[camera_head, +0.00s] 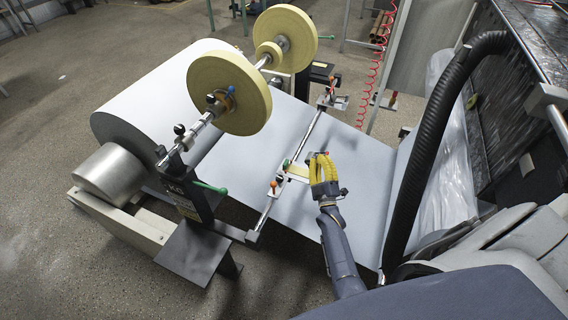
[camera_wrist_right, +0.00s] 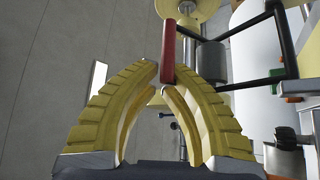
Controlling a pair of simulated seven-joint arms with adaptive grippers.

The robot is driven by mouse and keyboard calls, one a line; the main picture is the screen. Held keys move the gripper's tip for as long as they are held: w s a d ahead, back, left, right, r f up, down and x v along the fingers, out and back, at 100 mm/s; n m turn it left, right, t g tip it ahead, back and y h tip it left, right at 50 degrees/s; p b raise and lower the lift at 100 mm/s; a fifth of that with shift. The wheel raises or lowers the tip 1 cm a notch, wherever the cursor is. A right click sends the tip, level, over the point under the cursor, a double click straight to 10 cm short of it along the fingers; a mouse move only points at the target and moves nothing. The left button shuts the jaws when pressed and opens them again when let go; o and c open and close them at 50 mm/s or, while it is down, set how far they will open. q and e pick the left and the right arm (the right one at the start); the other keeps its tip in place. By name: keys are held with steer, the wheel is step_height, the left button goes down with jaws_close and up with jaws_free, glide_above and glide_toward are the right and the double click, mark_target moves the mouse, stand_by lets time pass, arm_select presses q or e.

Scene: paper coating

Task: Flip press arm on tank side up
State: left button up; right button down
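My right gripper (camera_head: 318,158) has yellow ribbed fingers and is above the white sheet, beside the right end of a small cream roller (camera_head: 298,171) on the cross bar (camera_head: 290,170). In the right wrist view, the fingertips (camera_wrist_right: 168,72) close in on both sides of a red handle (camera_wrist_right: 168,48), with no clear gap. A black bar frame (camera_wrist_right: 232,82) is to the right of the handle. Where the handle joins the press arm is hard to tell. My left gripper is not in view.
A large white paper roll (camera_head: 150,85) and yellow tape rolls (camera_head: 229,92) stand at the left and back. The white sheet (camera_head: 355,160) runs right, towards a black corrugated hose (camera_head: 430,130). A red coiled cord (camera_head: 376,70) hangs behind. Bare floor (camera_head: 70,270) is at lower left.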

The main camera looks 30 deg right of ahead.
stand_by(0.5)
steer(key=a+v, duration=0.1)
steer(key=v, duration=0.9)
steer(key=shift+s+a, duration=0.25)
steer(key=shift+a, duration=0.1)
steer(key=shift+r, duration=0.1)
